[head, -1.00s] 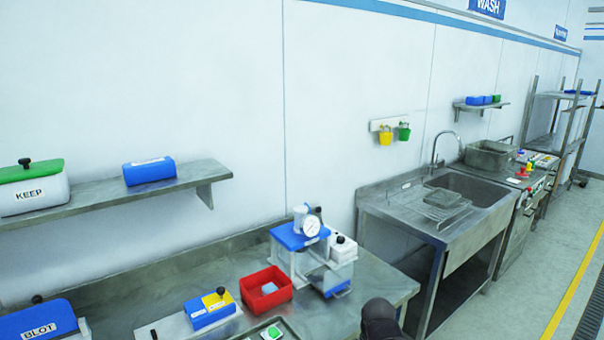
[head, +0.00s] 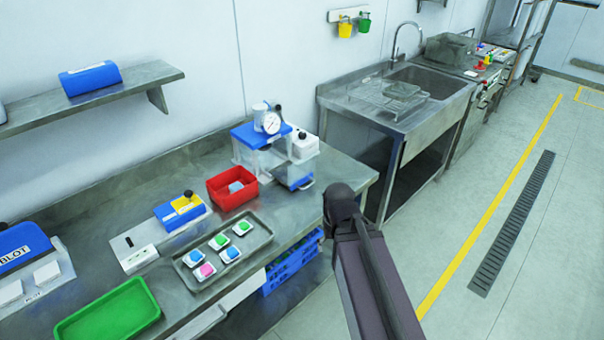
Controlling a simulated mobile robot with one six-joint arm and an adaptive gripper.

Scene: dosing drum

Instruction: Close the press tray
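The press (head: 270,148) stands on the steel bench near its right end. It has a blue top, a round gauge and a white housing with a black knob. What lies in the tray is too small to tell. My dark arm (head: 365,265) rises in front of the bench's right end, apart from the press. My gripper is not visible in this view.
A red bin (head: 232,187) holding a blue piece stands left of the press. A metal tray (head: 222,250) with several coloured pieces and a green tray (head: 108,312) lie nearer the front. A sink (head: 400,95) stands to the right, past a gap. Open floor lies right.

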